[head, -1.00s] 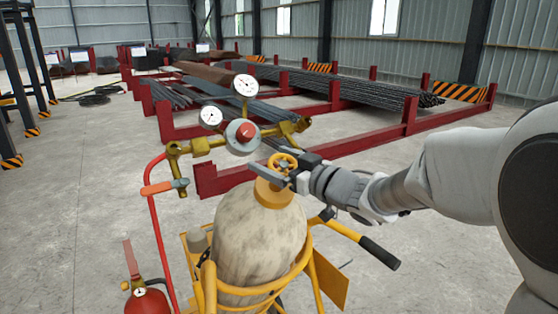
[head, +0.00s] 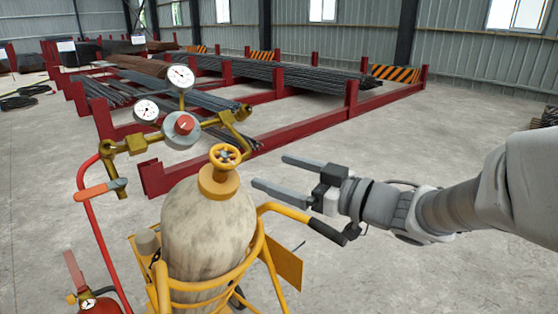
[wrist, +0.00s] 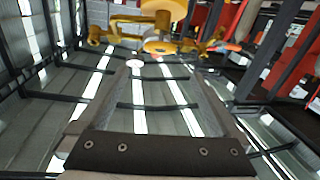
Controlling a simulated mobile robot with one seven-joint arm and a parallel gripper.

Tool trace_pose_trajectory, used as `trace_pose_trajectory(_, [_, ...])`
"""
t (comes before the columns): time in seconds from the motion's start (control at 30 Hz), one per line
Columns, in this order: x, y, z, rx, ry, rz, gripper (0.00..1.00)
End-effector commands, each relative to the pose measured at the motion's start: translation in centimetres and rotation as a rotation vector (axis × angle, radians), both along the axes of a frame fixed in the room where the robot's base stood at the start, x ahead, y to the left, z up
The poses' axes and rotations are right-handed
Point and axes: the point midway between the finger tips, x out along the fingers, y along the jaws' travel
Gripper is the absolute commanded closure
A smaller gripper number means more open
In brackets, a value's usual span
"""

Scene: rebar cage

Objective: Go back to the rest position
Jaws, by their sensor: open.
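My gripper (head: 268,173) is open and empty in the head view, to the right of the gas cylinder (head: 205,235). Its two fingers point left toward the cylinder's yellow valve wheel (head: 225,156), with a gap between them and the wheel. In the wrist view the open fingers of my gripper (wrist: 165,75) reach up the picture, with nothing between them. Yellow-brass fittings (wrist: 125,25) show beyond the fingertips at the top of the wrist view.
The cylinder stands in a yellow cart (head: 262,262) with a black-gripped handle (head: 327,231) just below my gripper. Pressure gauges (head: 180,77) and a red hose (head: 95,225) are at left. Red racks (head: 280,135) with rebar stand behind.

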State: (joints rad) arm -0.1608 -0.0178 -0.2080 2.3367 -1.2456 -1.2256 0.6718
Motion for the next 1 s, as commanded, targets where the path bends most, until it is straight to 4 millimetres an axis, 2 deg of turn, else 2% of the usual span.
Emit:
trace_pose_trajectory(0.1, [-0.3,-0.6,0.0,0.0,0.001,0.0,0.0])
trace_pose_trajectory(0.4, [-0.4,-0.6,0.0,-0.001,0.0,0.0,0.0])
trace_pose_trajectory(0.57, [0.4,-1.4,0.5,-0.018,-0.013,-0.066,0.0])
trace_pose_trajectory(0.67, [1.8,-3.1,1.3,-0.052,-0.031,-0.192,0.0])
trace_pose_trajectory(0.8, [3.7,-7.2,2.4,-0.119,-0.024,-0.439,0.0])
trace_pose_trajectory(0.9, [4.1,-10.4,2.8,-0.165,0.009,-0.604,0.0])
trace_pose_trajectory(1.0, [3.6,-13.6,2.7,-0.21,0.07,-0.753,0.0])
